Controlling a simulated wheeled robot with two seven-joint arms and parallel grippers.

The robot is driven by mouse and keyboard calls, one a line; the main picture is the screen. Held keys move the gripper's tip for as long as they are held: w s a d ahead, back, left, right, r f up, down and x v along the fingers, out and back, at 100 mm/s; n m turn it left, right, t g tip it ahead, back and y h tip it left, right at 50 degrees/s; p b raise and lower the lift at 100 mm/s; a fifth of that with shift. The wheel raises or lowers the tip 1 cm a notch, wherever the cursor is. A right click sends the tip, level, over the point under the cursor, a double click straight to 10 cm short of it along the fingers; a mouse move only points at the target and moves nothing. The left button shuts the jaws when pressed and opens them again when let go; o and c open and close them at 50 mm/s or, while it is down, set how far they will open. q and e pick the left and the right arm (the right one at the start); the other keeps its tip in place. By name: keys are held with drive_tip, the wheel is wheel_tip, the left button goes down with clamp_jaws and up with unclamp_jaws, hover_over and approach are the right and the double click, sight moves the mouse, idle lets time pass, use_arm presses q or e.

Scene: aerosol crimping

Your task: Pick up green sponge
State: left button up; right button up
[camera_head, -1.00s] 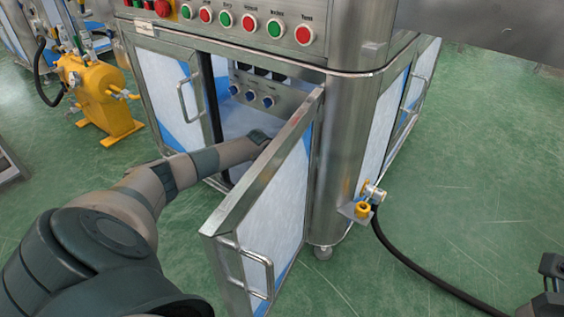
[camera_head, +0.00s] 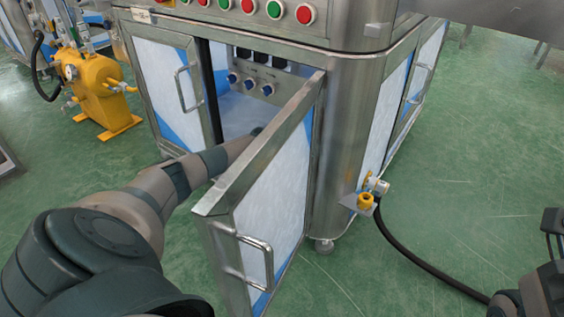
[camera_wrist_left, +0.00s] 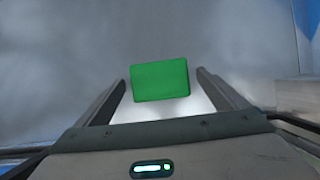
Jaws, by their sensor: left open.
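The green sponge (camera_wrist_left: 160,80) is a flat green block in the left wrist view, lying on the grey cabinet floor. My left gripper (camera_wrist_left: 162,86) is open, with one finger on each side of the sponge and a gap at each side. I cannot tell whether the fingers reach down to the sponge's height. In the head view my left arm reaches into the open cabinet, and the open door hides its gripper and the sponge. At the right edge of the head view part of my right arm shows, but its gripper does not.
The steel cabinet door (camera_head: 265,185) stands open beside my left arm, with a bar handle (camera_head: 258,262). Knobs (camera_head: 250,85) sit on a panel inside the cabinet. A yellow device (camera_head: 98,90) stands at left. A black hose (camera_head: 420,270) runs across the green floor at right.

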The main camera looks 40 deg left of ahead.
idle(0.5)
use_arm(q)
drive_tip(key=c, duration=1.1)
